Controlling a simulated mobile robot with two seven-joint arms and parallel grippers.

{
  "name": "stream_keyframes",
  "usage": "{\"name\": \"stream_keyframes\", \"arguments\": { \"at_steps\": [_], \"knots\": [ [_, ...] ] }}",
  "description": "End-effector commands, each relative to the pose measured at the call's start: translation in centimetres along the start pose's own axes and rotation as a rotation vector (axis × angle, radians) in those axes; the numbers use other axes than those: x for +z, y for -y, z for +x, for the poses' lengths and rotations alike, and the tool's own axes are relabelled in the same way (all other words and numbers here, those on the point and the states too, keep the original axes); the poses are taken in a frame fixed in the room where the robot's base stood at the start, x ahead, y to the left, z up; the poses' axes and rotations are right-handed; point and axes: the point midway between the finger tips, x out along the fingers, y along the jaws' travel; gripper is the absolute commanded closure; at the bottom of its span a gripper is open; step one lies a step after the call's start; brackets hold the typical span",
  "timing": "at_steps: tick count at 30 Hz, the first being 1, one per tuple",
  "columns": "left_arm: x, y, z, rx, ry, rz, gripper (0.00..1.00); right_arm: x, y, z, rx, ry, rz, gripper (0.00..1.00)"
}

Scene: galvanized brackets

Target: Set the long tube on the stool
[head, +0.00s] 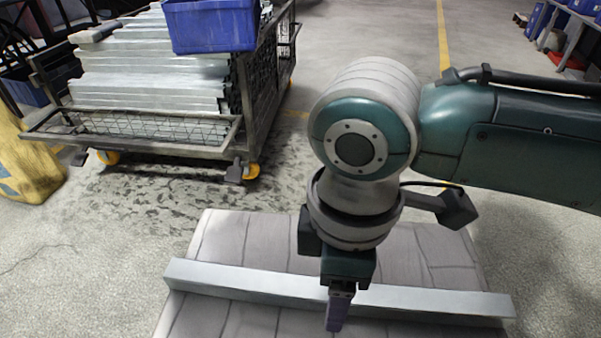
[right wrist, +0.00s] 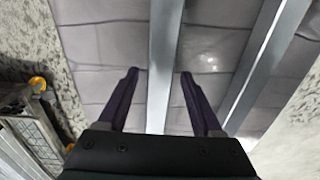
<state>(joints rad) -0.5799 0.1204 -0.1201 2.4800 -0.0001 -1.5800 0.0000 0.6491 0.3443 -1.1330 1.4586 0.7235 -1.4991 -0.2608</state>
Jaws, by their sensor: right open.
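A long grey galvanized tube (head: 240,282) lies across a pale, plank-topped surface (head: 270,240) in the head view. I cannot tell whether this surface is the stool. My right gripper (head: 337,318) points down over the tube and hides a short stretch of it. In the right wrist view my right gripper (right wrist: 158,75) is open, with one finger on each side of a grey tube (right wrist: 164,60) and gaps on both sides. A second grey bar (right wrist: 268,62) lies to the right of it on the same surface. My left gripper is not in view.
A wire-sided cart (head: 235,135) on orange-wheeled casters stands at the back left, stacked with several metal bars (head: 150,85) and a blue bin (head: 210,25). A yellow object (head: 25,165) is at the left edge. Open concrete floor lies behind and right.

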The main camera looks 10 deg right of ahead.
Motion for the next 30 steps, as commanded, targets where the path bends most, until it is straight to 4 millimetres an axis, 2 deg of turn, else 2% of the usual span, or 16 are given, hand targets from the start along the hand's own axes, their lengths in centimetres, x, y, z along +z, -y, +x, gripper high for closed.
{"name": "stream_keyframes", "arguments": {
  "at_steps": [5, 8, 15, 21, 25, 30],
  "knots": [
    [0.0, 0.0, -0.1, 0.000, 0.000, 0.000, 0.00, 0.0, 0.0, -0.3, 0.001, 0.000, 0.000, 0.33],
    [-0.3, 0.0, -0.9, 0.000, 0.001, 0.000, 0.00, 0.0, 0.0, -1.7, 0.001, -0.001, 0.000, 0.33],
    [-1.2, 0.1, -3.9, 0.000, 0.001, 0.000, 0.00, 0.0, -0.1, -7.3, 0.002, -0.002, -0.001, 0.33],
    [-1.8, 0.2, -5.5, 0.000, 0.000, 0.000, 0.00, 0.0, -0.1, -10.9, 0.001, -0.001, 0.001, 0.33],
    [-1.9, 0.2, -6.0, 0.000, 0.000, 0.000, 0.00, 0.0, -0.1, -12.1, 0.000, 0.000, 0.000, 0.33],
    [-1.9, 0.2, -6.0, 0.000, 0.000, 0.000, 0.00, -0.1, 0.1, -12.3, -0.002, -0.002, 0.001, 0.33]
  ]
}}
